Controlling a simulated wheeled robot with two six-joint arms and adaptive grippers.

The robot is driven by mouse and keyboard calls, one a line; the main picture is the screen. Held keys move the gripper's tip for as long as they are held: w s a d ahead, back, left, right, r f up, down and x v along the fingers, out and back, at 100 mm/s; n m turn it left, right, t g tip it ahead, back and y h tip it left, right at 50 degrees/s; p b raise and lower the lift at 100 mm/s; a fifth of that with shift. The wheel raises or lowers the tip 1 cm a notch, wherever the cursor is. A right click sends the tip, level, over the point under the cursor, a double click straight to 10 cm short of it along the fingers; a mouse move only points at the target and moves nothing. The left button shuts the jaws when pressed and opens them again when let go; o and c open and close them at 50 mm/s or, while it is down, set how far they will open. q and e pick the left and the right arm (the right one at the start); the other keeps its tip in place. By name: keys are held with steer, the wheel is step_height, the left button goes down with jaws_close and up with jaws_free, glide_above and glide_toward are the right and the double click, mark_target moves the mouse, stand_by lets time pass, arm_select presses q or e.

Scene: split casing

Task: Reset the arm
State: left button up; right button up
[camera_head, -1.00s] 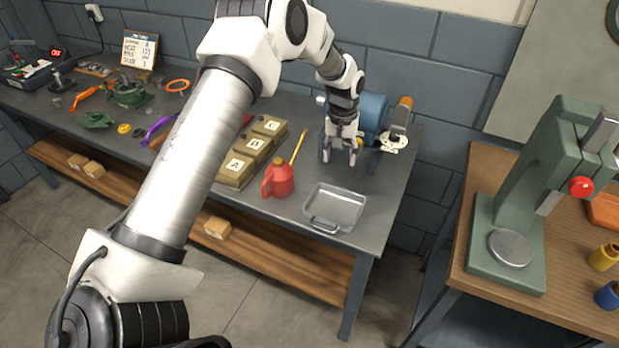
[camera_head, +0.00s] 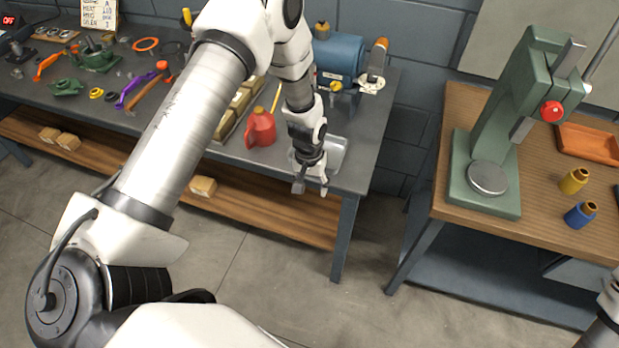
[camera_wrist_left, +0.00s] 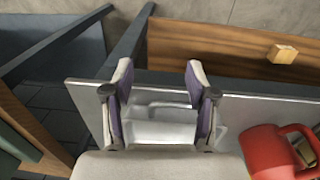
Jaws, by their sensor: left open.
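My left gripper (camera_head: 311,188) is open and hangs over the front edge of the grey workbench, in front of the metal tray (camera_head: 341,147). In the left wrist view, its two fingers (camera_wrist_left: 157,80) are spread with nothing held between them. The tray (camera_wrist_left: 160,131) shows below and between the fingers there. The left wrist partly covers the tray in the head view. My right gripper is not in view; only a piece of what looks like my right arm shows at the lower right corner.
A red oil can (camera_head: 261,130) stands left of the tray, and it shows in the left wrist view (camera_wrist_left: 272,153). A blue motor-like machine (camera_head: 339,54) stands behind. A green press (camera_head: 487,130) stands on the wooden table at right. Open floor lies in front of the bench.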

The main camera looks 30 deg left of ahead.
arm_select(q)
steer(key=shift+s+d+f, duration=0.2)
steer(key=shift+s+f, duration=0.25)
steer(key=shift+s, duration=0.05)
steer(key=shift+f, duration=0.1)
steer(key=s+d+f+m+b, duration=0.1)
steer(key=s+f+b, duration=0.3)
steer(key=s, duration=0.8)
steer(key=s+d+f+m+b, duration=0.1)
steer(key=s+d+f+b, duration=0.2)
steer(key=s+f, duration=0.5)
steer(key=s+b, duration=0.1)
steer(key=s, duration=0.3)
steer(key=shift+m+y, duration=0.3)
steer(key=shift+s+d, duration=0.15)
